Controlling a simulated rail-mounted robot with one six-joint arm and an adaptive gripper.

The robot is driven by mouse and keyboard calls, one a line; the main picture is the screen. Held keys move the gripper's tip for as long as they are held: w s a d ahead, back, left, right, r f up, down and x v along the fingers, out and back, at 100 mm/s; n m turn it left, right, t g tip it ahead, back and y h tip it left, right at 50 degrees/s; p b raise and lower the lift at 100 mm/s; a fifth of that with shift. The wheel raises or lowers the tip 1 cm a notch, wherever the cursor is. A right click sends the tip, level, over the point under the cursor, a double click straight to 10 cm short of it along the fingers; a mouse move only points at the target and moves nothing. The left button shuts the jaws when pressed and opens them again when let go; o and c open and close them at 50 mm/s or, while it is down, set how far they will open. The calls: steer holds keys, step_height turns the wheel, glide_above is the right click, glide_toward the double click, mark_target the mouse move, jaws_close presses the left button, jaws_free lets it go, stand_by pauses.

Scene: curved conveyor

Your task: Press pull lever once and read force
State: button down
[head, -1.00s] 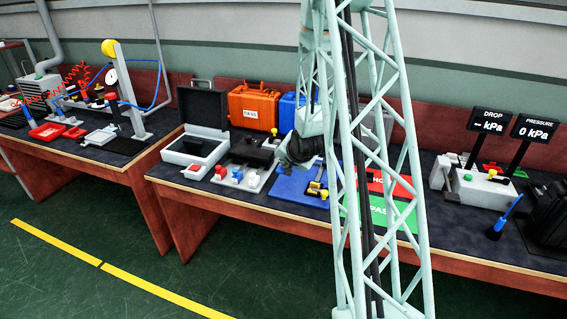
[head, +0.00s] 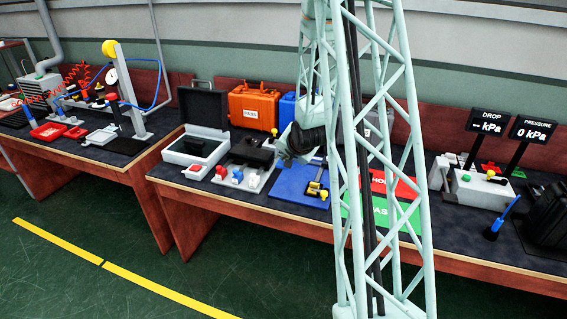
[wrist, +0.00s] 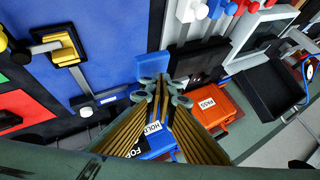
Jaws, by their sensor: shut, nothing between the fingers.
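A grey upright stand (head: 130,88) with a round white dial (head: 111,77) and a yellow knob (head: 109,48) at its top stands on the left bench in the head view. It looks like the pull tester, but I cannot tell which part is its lever. The dial is too small to read. My gripper (head: 284,160) is over the right bench, above the blue mat, well to the right of the stand and apart from it. In the wrist view my gripper (wrist: 162,88) has its fingertips together with nothing between them.
An open grey case (head: 196,145), an orange case (head: 252,106) and a blue mat (head: 290,181) with a yellow-handled clamp occupy the right bench. Red and green panels lie behind my mast. Two displays stand at right; PRESSURE (head: 532,130) reads 0 kPa. Green floor is clear in front.

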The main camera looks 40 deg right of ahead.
steer(key=shift+r, duration=0.35)
steer(key=shift+r, duration=0.1)
steer(key=shift+r+p, duration=1.5)
steer(key=shift+r, duration=0.95)
